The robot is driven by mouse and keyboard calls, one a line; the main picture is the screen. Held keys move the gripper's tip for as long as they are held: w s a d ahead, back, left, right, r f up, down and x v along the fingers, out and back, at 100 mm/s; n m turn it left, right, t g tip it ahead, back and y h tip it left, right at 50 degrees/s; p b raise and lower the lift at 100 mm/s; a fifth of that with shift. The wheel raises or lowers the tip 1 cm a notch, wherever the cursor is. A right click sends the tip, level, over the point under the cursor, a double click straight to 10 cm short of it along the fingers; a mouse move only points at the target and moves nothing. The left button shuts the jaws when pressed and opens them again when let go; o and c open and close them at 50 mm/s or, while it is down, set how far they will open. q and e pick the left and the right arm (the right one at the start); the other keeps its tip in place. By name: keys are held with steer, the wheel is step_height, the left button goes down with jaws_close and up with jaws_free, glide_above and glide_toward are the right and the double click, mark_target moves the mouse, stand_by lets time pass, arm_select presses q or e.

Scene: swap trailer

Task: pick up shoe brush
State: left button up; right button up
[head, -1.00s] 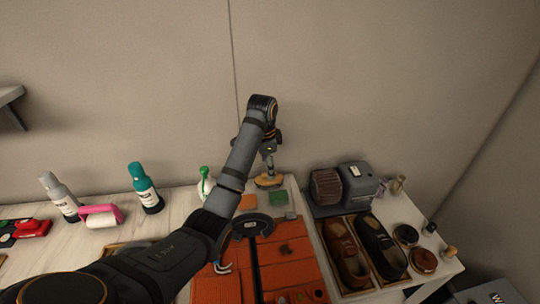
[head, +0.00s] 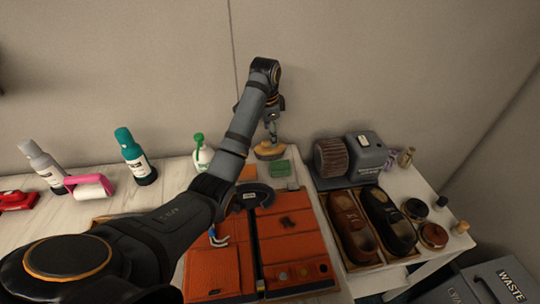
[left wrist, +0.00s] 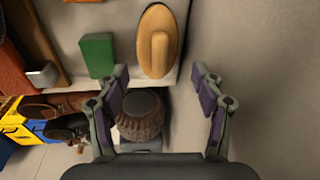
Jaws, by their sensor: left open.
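The shoe brush (head: 269,153), with a tan wooden body, lies at the back edge of the table by the wall. In the left wrist view its oval back and raised grip (left wrist: 158,40) show beyond the fingertips. My left gripper (head: 271,136) is above the brush in the head view. Its fingers (left wrist: 160,78) are open in the left wrist view, with nothing between them and the brush ahead. My right gripper is in neither current view.
A green block (head: 279,169) lies close to the brush. A grey machine with a round brush (head: 331,157) stands to the right. A white bottle with a green top (head: 202,157) stands to the left.

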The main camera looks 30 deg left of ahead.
mark_target(270, 148)
arm_select(q)
steer(key=shift+s+f+b, duration=0.1)
steer(key=shift+f+b, duration=0.8)
steer(key=shift+b, duration=0.05)
steer(key=shift+w+a+f+p, duration=0.15)
steer(key=shift+f+p, duration=0.35)
steer(key=shift+f, duration=0.75)
steer(key=shift+w+f, duration=0.15)
steer(key=shift+f, duration=0.2)
steer(key=shift+c, duration=1.1)
steer(key=c, duration=0.8)
arm_select(e)
steer(key=shift+s+d+f, duration=0.15)
steer(key=shift+s+f, duration=0.35)
steer(key=shift+s, duration=0.05)
